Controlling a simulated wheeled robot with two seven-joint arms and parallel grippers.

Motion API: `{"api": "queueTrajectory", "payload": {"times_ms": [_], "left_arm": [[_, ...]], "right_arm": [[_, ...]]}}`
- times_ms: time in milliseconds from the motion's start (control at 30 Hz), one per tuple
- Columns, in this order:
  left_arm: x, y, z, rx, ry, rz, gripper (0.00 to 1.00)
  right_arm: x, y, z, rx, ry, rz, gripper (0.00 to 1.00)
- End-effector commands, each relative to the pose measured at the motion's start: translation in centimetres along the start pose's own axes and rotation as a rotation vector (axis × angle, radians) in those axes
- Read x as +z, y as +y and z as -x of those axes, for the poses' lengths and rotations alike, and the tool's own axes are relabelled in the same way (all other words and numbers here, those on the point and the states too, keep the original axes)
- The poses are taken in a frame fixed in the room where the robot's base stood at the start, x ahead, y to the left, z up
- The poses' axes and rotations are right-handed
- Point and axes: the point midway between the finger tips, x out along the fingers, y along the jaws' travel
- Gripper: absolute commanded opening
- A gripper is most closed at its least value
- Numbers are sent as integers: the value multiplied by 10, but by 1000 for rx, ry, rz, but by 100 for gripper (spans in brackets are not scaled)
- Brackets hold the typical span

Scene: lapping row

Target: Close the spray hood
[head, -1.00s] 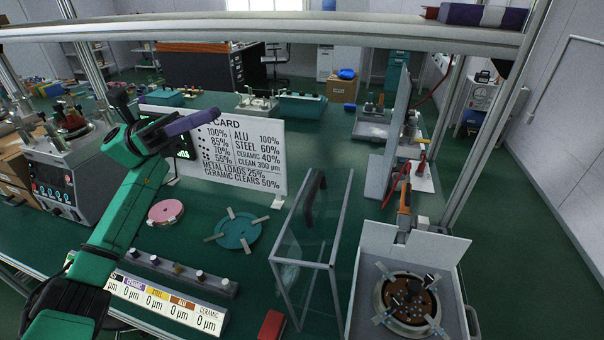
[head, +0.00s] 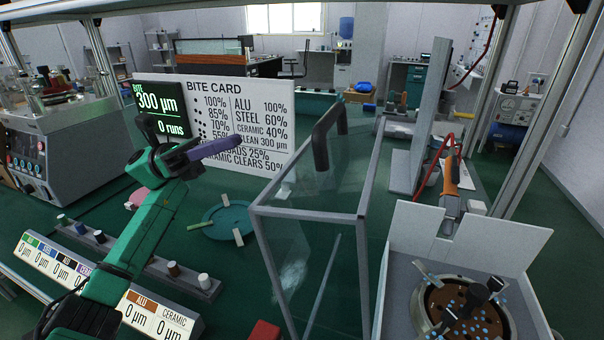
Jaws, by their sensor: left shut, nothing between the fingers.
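The spray hood (head: 308,213) is a clear-walled box with grey frame edges and a dark handle (head: 326,134) at its top. It stands left of the white open-topped housing (head: 403,250), apart from the round lapping plate (head: 465,306) inside it, so the plate is uncovered. My left gripper (head: 232,146) is shut and empty, in front of the bite card and to the left of the hood's handle, not touching it. My right gripper is not in view.
The bite card (head: 270,125) and a green display (head: 158,108) stand behind my left arm. A teal disc (head: 226,220) lies left of the hood. An orange-handled tool (head: 451,180) stands behind the housing. A labelled strip (head: 155,318) lies at front left.

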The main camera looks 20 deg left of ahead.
Motion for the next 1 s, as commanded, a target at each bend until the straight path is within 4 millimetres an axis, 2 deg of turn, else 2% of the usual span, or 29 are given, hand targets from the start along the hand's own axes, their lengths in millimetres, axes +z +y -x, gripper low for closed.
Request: {"api": "queueTrajectory", "payload": {"times_ms": [33, 167, 700, 833, 1000], "left_arm": [[-10, 0, 4, -1, 0, -1, 0], [-5, 0, -9, -3, 1, -1, 0], [-2, -1, -121, -4, -1, -1, 0], [-4, 0, -135, -1, 0, -1, 0], [-6, 0, -138, 0, 0, -1, 0]], "right_arm": [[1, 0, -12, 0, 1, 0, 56], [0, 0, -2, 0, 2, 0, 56], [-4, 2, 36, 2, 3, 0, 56], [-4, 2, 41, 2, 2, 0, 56], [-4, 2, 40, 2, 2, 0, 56]]}}
